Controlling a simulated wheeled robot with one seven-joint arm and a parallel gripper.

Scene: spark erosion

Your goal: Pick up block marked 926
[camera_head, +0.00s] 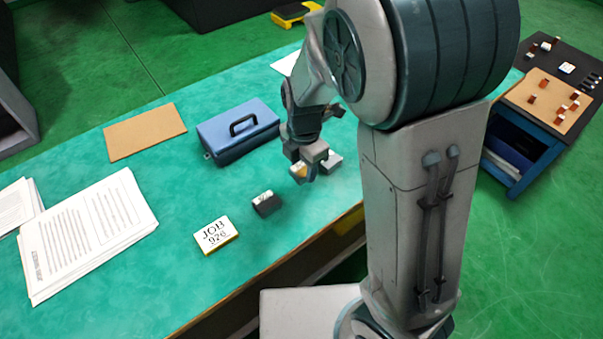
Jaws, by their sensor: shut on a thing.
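My gripper (304,173) is low over the green bench, right of the middle, and is shut on a small block (299,170). The block is mostly covered by the fingers, and I cannot read any mark on it. A dark block with a light top patch (266,204) stands on the bench to the left of my gripper. A grey block (333,161) shows just right of my gripper, partly hidden. A white card reading JOB 926 (215,235) lies nearer the front edge, left of the dark block. I cannot tell whether the held block touches the bench.
A blue toolbox (238,130) stands behind and left of my gripper. A brown board (145,131) and stacked papers (88,232) lie on the left of the bench (185,180). A blue cart (513,165) with small parts stands at the far right.

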